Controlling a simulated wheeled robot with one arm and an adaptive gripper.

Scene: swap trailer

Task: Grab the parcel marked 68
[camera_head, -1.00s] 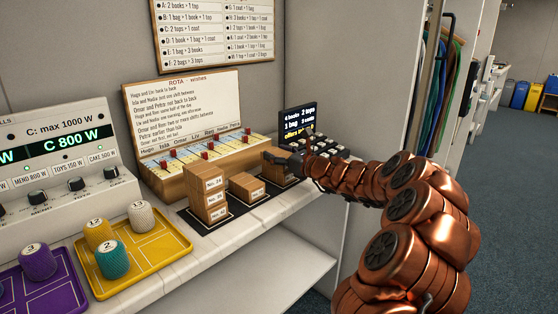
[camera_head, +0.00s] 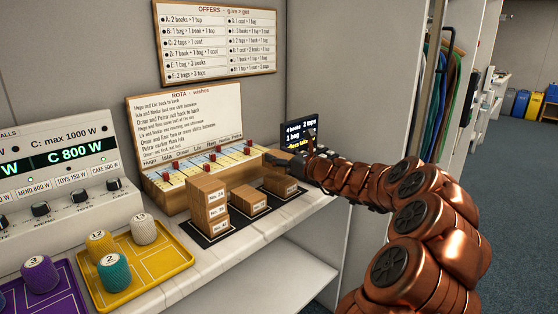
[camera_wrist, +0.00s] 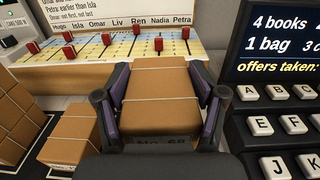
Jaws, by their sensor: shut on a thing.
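In the wrist view a brown parcel (camera_wrist: 158,97) with pale string sits between the two purple-padded fingers of my gripper (camera_wrist: 160,78). The fingers press on its left and right sides. Its front label is partly hidden by my gripper's body, but appears to read No. 68. In the head view my gripper (camera_head: 283,161) reaches in from the right, over the rightmost parcel place, where brown box sides (camera_head: 281,186) show. I cannot tell whether the held parcel is lifted clear.
A labelled parcel stack (camera_head: 208,207) stands left, with a low parcel pile (camera_head: 247,201) between. The rota board (camera_head: 190,125) with red pegs is behind. A keypad with a dark display (camera_wrist: 283,45) stands close on the right. A yellow tray (camera_head: 150,273) holds numbered cylinders.

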